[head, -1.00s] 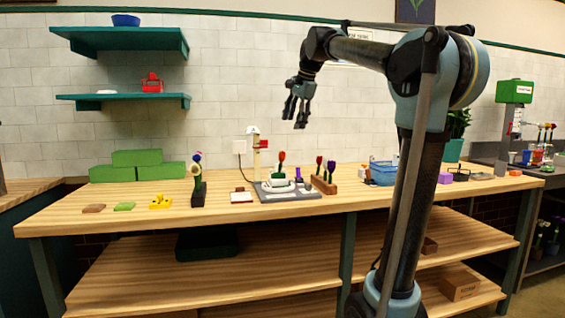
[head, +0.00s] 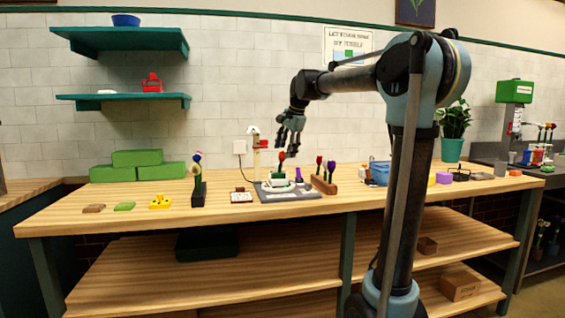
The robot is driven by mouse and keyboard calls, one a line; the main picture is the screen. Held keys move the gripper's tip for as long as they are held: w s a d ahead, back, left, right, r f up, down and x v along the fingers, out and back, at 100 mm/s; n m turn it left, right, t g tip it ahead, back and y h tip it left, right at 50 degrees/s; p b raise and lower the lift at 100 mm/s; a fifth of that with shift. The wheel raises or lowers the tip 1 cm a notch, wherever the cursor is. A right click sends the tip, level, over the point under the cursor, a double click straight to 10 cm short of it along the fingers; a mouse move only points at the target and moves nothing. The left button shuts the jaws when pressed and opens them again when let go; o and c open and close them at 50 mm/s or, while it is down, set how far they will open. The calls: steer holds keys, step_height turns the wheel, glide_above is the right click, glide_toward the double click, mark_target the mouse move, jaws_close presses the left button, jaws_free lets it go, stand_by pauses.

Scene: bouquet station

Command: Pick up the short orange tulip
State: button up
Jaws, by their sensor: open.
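No flower shows clearly as a short orange tulip at this size. A red or orange-red bloom (head: 281,157) stands on a dark green stem at the grey station on the workbench. My gripper (head: 288,142) is open and empty. It hangs in the air in front of the tiled wall, appearing just above the orange-red bloom in the picture. Its exact distance from the bloom cannot be told.
The grey station (head: 290,195) holds a white ring-like part and a purple piece. A dark stand with a flower (head: 198,185) is to its left. A blue basket (head: 379,171) is to the right. Green blocks (head: 137,165) sit at the back left.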

steer(key=shift+x, duration=2.15)
steer(key=shift+w+a, duration=0.1)
steer(key=shift+w, duration=0.05)
steer(key=c, duration=0.9)
steer(key=shift+r, duration=0.1)
steer(key=v, duration=0.7)
steer(key=shift+s+r, duration=0.1)
steer(key=shift+s, duration=0.2)
steer(key=s+d, duration=0.2)
steer(key=s, duration=0.1)
steer(key=s+d, duration=0.3)
steer(key=s, duration=0.1)
steer(key=s+d, duration=0.3)
steer(key=shift+s+d, duration=0.1)
steer(key=shift+s, duration=0.1)
